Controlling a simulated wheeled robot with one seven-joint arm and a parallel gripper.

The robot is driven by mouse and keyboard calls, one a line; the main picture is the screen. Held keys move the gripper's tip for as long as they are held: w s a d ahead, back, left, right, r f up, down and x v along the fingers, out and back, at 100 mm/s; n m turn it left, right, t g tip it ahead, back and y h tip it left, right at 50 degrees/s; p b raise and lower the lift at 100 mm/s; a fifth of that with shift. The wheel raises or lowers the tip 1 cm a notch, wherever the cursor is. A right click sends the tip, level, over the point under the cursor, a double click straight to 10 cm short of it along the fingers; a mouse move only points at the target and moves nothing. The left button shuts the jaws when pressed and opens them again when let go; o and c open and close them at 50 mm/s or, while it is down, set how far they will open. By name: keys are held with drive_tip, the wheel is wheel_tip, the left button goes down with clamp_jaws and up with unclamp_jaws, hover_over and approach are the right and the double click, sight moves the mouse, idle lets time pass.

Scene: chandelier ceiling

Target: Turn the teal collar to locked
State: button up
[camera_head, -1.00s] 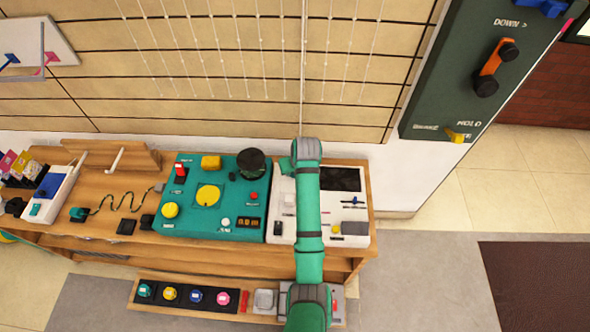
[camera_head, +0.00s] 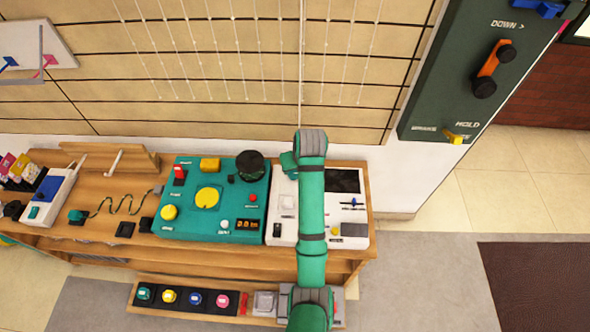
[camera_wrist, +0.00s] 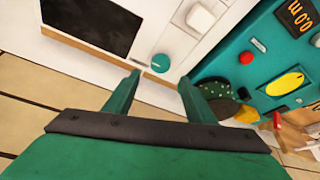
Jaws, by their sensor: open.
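A small round teal knob with a pale mark on its front, which looks like the teal collar (camera_wrist: 161,63), sits on the white panel (camera_wrist: 190,48) in the wrist view. My gripper (camera_wrist: 159,79) is open and empty. Its two teal fingers point toward the collar, which shows just past and between the fingertips. No contact is visible. In the head view my arm stands over the white panel (camera_head: 283,228) and hides the collar. I cannot read a locked mark.
Left of the white panel in the head view is a teal console (camera_head: 190,222) with a yellow dial (camera_head: 207,197) and a black cylinder (camera_head: 250,165). A dark screen (camera_head: 343,181) is right of my arm. A row of coloured buttons (camera_head: 196,298) lies below.

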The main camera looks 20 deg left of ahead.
drive_tip(key=shift+v, duration=1.55)
drive_tip(key=shift+f, duration=0.1)
